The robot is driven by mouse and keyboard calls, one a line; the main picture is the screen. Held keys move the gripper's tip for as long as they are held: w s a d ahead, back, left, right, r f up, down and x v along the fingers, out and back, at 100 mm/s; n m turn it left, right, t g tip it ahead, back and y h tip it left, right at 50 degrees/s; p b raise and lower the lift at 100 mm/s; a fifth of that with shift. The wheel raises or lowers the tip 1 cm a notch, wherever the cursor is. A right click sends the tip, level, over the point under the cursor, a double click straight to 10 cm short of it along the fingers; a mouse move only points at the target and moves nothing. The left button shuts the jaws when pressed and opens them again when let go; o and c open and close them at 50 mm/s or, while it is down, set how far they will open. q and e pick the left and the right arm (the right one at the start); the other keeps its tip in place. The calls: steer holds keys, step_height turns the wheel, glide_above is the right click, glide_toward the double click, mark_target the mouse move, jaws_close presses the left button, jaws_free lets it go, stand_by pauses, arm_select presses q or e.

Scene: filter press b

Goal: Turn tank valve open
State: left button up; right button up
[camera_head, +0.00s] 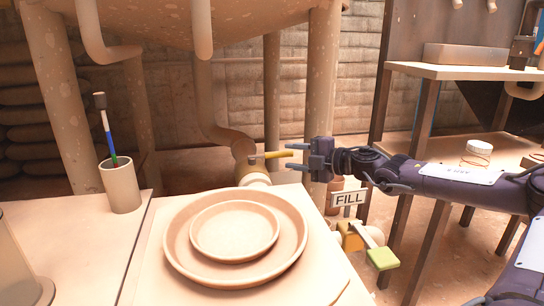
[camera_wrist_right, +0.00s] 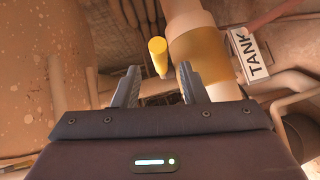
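The tank valve has a yellow lever handle (camera_head: 272,155) on a brass-coloured body (camera_head: 243,160) in the pipe under the big tank. In the right wrist view the yellow handle (camera_wrist_right: 158,57) shows end-on, ahead of and between the fingers, and the valve body (camera_wrist_right: 200,60) is just right of it. A white TANK label (camera_wrist_right: 248,54) hangs beside the valve. My right gripper (camera_head: 290,154) is open, its fingertips close to the handle's right end. I cannot tell whether they touch it. My left gripper is not in view.
A FILL sign (camera_head: 347,198) and a second valve with a green-yellow handle (camera_head: 382,258) stand below my right arm. A round tray (camera_head: 180,250) and a cup with a brush (camera_head: 120,186) are on the near table. A shelf (camera_head: 460,70) is at right.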

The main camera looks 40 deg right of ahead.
mark_target(282, 155)
steer(key=shift+b+x, duration=0.35)
steer(key=shift+x, duration=2.5)
jaws_close()
